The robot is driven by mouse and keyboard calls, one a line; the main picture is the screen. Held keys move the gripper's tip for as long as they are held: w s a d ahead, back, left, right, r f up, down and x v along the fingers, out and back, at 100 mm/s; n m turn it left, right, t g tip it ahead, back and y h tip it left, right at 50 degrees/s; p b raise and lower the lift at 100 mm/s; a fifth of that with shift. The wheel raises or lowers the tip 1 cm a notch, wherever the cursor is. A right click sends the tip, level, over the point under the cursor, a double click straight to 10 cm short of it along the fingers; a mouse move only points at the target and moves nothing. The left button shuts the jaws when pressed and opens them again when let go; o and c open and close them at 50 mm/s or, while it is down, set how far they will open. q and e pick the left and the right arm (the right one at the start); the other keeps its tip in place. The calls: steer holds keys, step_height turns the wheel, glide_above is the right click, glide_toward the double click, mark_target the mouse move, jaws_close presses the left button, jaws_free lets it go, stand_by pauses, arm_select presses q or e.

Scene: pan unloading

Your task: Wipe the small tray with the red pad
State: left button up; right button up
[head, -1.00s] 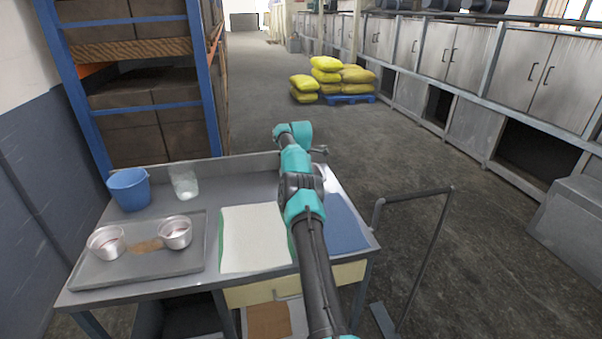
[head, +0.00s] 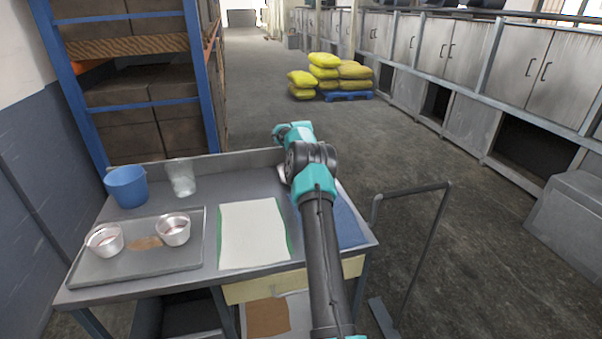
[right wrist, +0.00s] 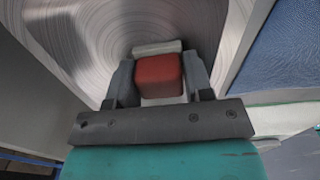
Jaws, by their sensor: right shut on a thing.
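In the right wrist view a red pad (right wrist: 159,74) with a pale strip on its far side is held between the two dark fingers of my right gripper (right wrist: 158,85). Beneath it is a shiny metal surface with circular brush marks, which looks like the small tray (right wrist: 95,40). I cannot tell whether the pad touches it. In the head view my right arm reaches over the right part of the table. It hides the gripper, the pad and most of this metal surface; only a pale edge (head: 283,174) shows beside the arm. My left gripper is not in view.
A larger grey tray (head: 190,257) at left holds two metal cups (head: 105,240) and a brown patch (head: 146,243). Behind it are a blue bucket (head: 127,188) and a clear glass (head: 181,178). A white cloth (head: 252,235) lies mid-table, a blue mat (head: 347,222) at right.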

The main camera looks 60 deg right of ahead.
stand_by(0.3)
steer(key=shift+w+d+f, duration=0.2)
steer(key=shift+w+d, duration=1.05)
steer(key=shift+d, duration=0.05)
